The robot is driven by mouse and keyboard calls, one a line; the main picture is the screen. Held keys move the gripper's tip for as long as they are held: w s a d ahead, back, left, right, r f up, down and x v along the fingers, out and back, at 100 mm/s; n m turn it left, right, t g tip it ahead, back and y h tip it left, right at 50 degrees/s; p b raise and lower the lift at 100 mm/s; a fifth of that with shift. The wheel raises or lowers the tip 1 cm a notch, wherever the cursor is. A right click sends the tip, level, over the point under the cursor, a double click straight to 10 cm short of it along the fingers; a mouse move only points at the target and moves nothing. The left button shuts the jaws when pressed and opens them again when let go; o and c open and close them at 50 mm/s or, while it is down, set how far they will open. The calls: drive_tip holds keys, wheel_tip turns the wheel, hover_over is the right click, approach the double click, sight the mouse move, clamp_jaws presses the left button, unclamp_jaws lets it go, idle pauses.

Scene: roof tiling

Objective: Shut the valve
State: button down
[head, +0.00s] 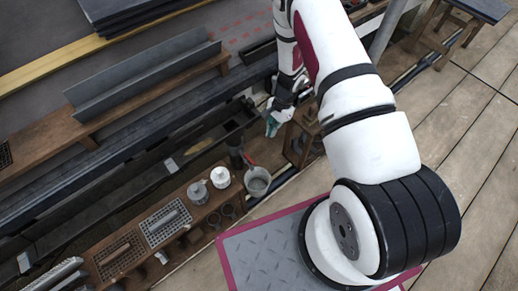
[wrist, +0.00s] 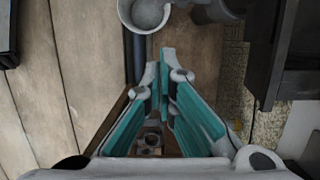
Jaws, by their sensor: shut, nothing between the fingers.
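My gripper (head: 272,124) is shut and empty, held over the gap beside the wooden bench. Its teal-padded fingers (wrist: 167,70) meet near the middle of the wrist view. A small red part (head: 248,158), possibly the valve's handle, shows beside a dark upright cylinder (head: 236,158) in the head view, below and left of my gripper. I cannot tell its position, and no red handle shows in the wrist view. A grey metal bucket (head: 258,181) stands just below it; its rim also shows at the top of the wrist view (wrist: 145,14).
A dark gutter channel (head: 195,148) runs along behind. A wooden frame (head: 302,138) stands right of my gripper. Plank floor (head: 462,130) lies open at right.

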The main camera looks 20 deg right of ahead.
sight(250, 160)
drive_tip(key=shift+f, duration=0.2)
drive_tip(key=s+a+f+b, duration=0.2)
drive_tip(key=a+f+b, duration=0.3)
drive_tip(key=f, duration=0.4)
drive_tip(key=shift+a+f, duration=0.25)
drive_tip(key=shift+a, duration=0.25)
idle(0.3)
